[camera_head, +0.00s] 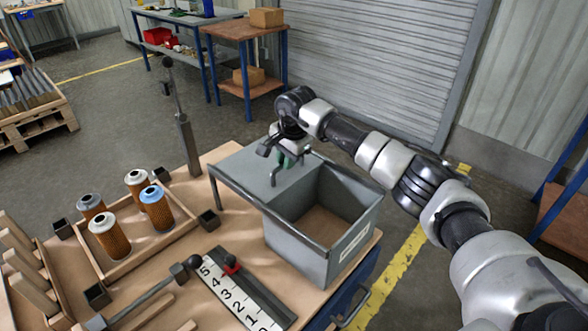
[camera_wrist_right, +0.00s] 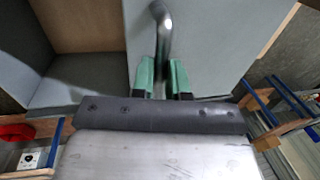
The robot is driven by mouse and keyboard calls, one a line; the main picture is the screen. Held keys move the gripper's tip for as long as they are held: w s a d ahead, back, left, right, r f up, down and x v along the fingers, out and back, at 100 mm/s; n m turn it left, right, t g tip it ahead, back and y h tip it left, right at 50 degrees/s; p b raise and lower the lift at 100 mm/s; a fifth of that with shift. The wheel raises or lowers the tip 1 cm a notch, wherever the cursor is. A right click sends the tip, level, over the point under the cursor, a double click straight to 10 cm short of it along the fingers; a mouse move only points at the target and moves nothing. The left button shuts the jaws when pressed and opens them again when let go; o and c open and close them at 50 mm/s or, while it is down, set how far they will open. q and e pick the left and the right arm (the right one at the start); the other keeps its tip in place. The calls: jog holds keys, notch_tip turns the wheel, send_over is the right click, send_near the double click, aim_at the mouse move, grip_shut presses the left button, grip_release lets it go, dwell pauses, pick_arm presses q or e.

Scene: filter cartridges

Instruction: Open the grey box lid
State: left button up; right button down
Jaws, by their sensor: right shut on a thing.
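The grey box (camera_head: 300,252) stands on the wooden table with its right part open, showing its brown inner floor (camera_head: 320,226). Its flat grey lid (camera_head: 240,168) is shifted to the left and reaches out past the box's left side. A bent metal handle (camera_head: 279,174) stands on the lid. My right gripper (camera_head: 290,157) is at this handle, and its green fingertips are closed on it. In the right wrist view, the handle (camera_wrist_right: 161,35) rises between the green fingertips (camera_wrist_right: 163,78). My left gripper is not in view.
A wooden tray (camera_head: 120,262) with several filter cartridges (camera_head: 157,207) is left of the box. An upright post (camera_head: 187,145) stands behind the tray.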

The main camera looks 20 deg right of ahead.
jog(key=shift+w, duration=0.15)
jog(key=c, duration=1.1)
grip_release()
jog(key=shift+r, duration=0.1)
jog(key=r, duration=0.3)
jog(key=s+r+b, duration=0.1)
jog(key=r, duration=0.3)
jog(key=s+d+r, duration=0.1)
jog(key=r, duration=0.2)
jog(key=shift+r+b, duration=0.25)
jog(key=shift+b, duration=0.05)
jog(key=shift+s+a+f, duration=0.1)
jog(key=shift+f, duration=0.05)
